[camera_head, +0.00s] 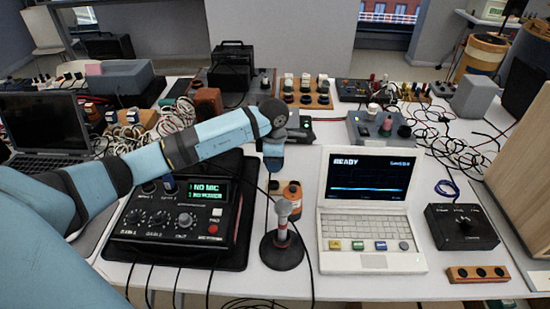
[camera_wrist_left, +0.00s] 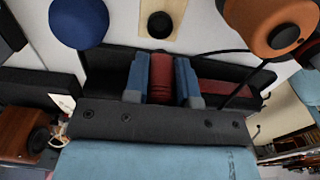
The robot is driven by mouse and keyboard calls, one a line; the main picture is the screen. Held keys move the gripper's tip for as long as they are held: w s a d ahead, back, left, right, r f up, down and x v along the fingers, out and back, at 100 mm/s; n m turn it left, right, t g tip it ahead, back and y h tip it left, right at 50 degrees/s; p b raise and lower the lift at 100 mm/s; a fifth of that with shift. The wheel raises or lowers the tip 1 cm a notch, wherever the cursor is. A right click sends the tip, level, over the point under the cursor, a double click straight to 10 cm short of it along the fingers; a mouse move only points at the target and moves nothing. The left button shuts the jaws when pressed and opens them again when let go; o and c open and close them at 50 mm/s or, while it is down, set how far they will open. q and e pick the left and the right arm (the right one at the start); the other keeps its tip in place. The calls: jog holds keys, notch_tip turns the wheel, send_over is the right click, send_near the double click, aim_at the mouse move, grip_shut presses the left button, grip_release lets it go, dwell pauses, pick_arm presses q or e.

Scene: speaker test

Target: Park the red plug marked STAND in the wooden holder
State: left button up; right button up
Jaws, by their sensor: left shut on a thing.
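My left gripper (camera_head: 273,160) points down above the table, behind the microphone stand. In the left wrist view its two blue fingers (camera_wrist_left: 162,80) are shut on a red plug (camera_wrist_left: 162,72). A dark cable runs off to the right beside it. No marking on the plug can be read, and I cannot make the plug out in the head view. A wooden holder (camera_head: 459,280) with a row of black round sockets lies at the table's front right, well away from the gripper. My right gripper is not in view.
The microphone stand (camera_head: 283,252) stands before the gripper, with an orange object (camera_head: 293,188) behind it. A mixer box (camera_head: 160,230) is left; a white laptop (camera_head: 372,262) and a black knob box (camera_head: 462,239) are right. Loose cables (camera_head: 440,150) lie at the back right.

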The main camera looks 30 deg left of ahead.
aim_at(274, 186)
pick_arm(q)
jog(key=shift+f+b, duration=0.5)
jog(key=shift+f, duration=0.25)
jog(key=shift+f+b, duration=0.55)
jog(key=shift+f, duration=0.35)
jog(key=shift+f+b, duration=0.4)
jog(key=shift+f, duration=0.2)
jog(key=shift+f+b, duration=0.45)
jog(key=shift+f, duration=0.45)
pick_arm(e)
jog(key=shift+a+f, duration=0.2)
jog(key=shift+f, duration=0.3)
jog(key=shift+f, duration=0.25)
pick_arm(q)
jog(key=shift+f+b, duration=0.25)
jog(key=shift+b, duration=0.05)
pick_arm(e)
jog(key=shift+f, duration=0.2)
